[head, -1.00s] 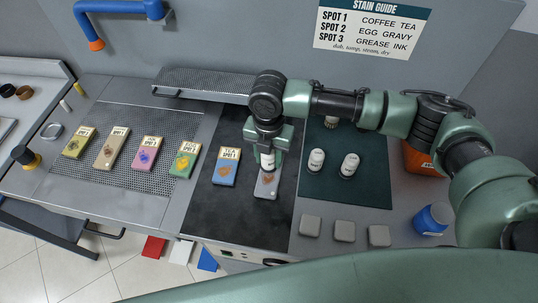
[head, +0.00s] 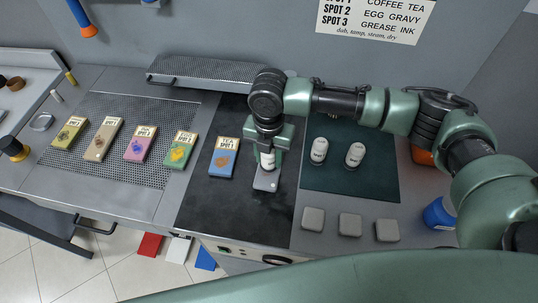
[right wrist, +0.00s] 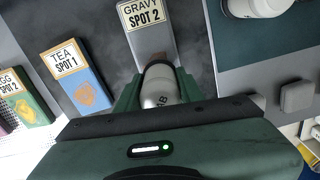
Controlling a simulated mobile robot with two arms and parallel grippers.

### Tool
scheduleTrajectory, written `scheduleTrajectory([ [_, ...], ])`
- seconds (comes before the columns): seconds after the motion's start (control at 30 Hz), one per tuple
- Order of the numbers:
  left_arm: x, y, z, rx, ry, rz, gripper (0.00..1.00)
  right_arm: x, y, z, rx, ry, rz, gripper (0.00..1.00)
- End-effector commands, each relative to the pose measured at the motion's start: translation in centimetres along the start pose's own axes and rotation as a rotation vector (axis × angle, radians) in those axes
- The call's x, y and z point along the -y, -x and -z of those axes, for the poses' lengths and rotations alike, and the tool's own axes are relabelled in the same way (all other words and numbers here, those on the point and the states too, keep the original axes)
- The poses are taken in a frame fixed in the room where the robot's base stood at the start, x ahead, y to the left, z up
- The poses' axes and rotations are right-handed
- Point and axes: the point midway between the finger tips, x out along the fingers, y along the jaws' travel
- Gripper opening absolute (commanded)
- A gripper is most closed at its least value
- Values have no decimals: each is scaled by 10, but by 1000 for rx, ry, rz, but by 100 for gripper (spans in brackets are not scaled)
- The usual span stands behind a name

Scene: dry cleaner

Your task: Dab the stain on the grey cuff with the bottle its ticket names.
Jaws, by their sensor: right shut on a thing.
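The grey cuff (head: 267,183) lies on the dark mat in the head view. In the right wrist view the grey cuff (right wrist: 150,42) has a ticket reading GRAVY SPOT 2. My right gripper (head: 267,150) is shut on a white bottle (head: 268,160) and holds it upright over the cuff. The bottle also shows in the right wrist view (right wrist: 158,88), its label only partly visible. The bottle covers the stain area. I cannot tell whether its tip touches the cloth. My left gripper is not in view.
Two white bottles (head: 319,150) (head: 355,154) stand on the dark green mat (head: 350,185). A blue ticketed piece (head: 224,160) lies left of the cuff, with several others on the perforated panel (head: 125,185). Grey blocks (head: 350,224) sit at the front. A stain guide (head: 375,18) hangs behind.

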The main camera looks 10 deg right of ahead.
Motion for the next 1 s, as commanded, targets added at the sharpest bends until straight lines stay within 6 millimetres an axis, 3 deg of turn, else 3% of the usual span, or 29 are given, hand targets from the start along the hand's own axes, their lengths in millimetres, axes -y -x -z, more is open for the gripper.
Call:
scheduleTrajectory([
  [1.0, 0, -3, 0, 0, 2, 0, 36, 0, -8, 0, -1, 0, 0, 0],
])
